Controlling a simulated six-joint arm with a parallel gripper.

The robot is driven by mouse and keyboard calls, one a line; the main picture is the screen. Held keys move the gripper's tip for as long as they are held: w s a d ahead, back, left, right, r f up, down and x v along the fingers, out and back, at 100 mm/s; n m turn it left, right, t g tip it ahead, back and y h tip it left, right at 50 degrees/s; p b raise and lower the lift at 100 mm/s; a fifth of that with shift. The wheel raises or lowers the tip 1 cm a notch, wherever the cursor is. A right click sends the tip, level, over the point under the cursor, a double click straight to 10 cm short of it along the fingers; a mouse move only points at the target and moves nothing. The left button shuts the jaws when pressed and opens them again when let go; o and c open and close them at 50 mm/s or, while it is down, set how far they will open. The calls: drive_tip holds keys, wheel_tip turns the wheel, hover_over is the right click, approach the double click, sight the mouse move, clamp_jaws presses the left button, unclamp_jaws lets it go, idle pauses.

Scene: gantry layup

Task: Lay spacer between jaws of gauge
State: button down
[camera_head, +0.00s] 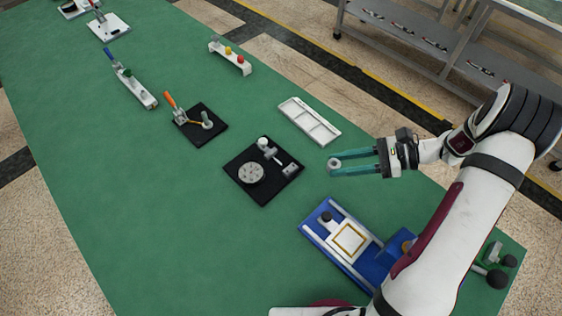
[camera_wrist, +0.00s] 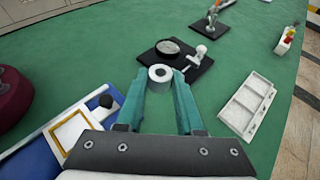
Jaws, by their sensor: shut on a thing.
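My gripper (camera_head: 336,164) has two teal fingers, shut on a small pale grey ring with a dark hole, the spacer (camera_head: 334,163). In the wrist view the spacer (camera_wrist: 160,74) sits between the fingertips, held above the green table. Left of the gripper in the head view lies a black square base (camera_head: 258,196) carrying a grey round disc (camera_head: 251,173), a white knob (camera_head: 263,143) and a small metal block (camera_head: 288,170). This looks like the gauge, but its jaws are too small to tell. The spacer is to the right of this base, apart from it.
A white compartment tray (camera_head: 300,112) lies behind the gripper. A blue fixture with a gold-framed white plate (camera_head: 350,238) lies in front. Another black base with an orange-handled clamp (camera_head: 188,118) stands farther back.

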drive_tip(key=w+a+f+m+t, duration=0.1)
drive_tip(key=w+a, duration=0.1)
drive_tip(key=a, duration=0.2)
drive_tip(key=w+a+f+m+t+h, duration=0.1)
drive_tip(key=w+a+f+m+t, duration=0.1)
drive_tip(key=a, duration=0.2)
drive_tip(key=w+a+f+m+t, duration=0.1)
drive_tip(key=w+a+f+t, duration=0.1)
drive_tip(key=a, duration=0.2)
drive_tip(key=shift+w+a+f+m+h, duration=0.2)
drive_tip(key=shift+w+m+h, duration=0.1)
drive_tip(key=shift+w+m, duration=0.1)
wheel_tip(320, 180, down, 4)
drive_tip(key=shift+w+a+f, duration=0.1)
drive_tip(key=shift+a, duration=0.05)
drive_tip(key=shift+f, duration=0.1)
drive_tip(key=c, duration=0.5)
unclamp_jaws()
drive_tip(key=shift+c, duration=0.2)
